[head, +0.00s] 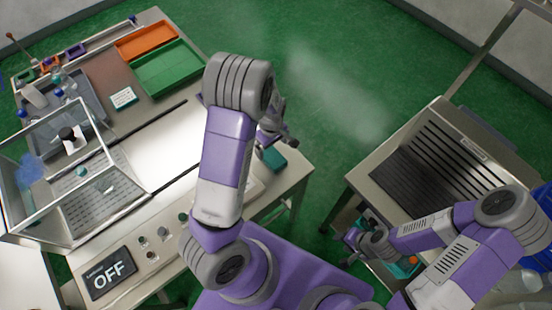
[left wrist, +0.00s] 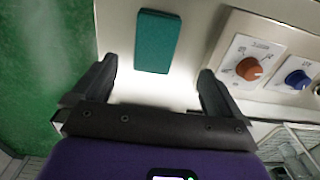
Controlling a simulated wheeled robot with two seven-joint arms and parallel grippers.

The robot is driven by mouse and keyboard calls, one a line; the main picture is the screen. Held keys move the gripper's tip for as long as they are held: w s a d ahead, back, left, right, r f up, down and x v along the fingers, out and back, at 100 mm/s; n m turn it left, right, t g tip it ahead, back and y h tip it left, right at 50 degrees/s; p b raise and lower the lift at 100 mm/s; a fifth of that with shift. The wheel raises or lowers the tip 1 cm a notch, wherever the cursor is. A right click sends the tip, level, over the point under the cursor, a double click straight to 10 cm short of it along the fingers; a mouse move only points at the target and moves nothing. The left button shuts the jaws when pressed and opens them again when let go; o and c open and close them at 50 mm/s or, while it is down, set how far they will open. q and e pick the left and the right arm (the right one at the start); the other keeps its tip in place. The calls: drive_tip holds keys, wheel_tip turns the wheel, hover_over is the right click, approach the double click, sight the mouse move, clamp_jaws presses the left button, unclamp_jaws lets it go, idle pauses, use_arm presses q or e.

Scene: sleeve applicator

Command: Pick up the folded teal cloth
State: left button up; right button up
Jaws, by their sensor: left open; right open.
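The folded teal cloth (head: 275,160) lies on the right end of the pale work table, near its edge. In the left wrist view the cloth (left wrist: 155,41) is a dark teal rectangle, just beyond the fingertips and between their lines. My left gripper (head: 275,141) is above the table beside the cloth. Its two fingers stand wide apart in the left wrist view (left wrist: 155,76), with nothing between them. My right gripper (head: 357,240) is open, low beside the grey slatted unit at the right. Its fingertips are small and partly hidden.
An orange knob (left wrist: 247,68) and a blue knob (left wrist: 298,79) sit right of the cloth in the left wrist view.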

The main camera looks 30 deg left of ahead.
sight(273, 157)
use_arm(q)
drive_tip(key=f, duration=0.5)
drive_tip(key=f+b, duration=0.1)
drive_tip(key=f, duration=0.2)
drive_tip(key=shift+w, duration=0.4)
drive_tip(key=c, duration=1.1)
wheel_tip(273, 157, up, 10)
drive_tip(key=shift+r+p, duration=0.1)
drive_tip(key=shift+p, duration=0.6)
drive_tip(key=shift+c, duration=0.2)
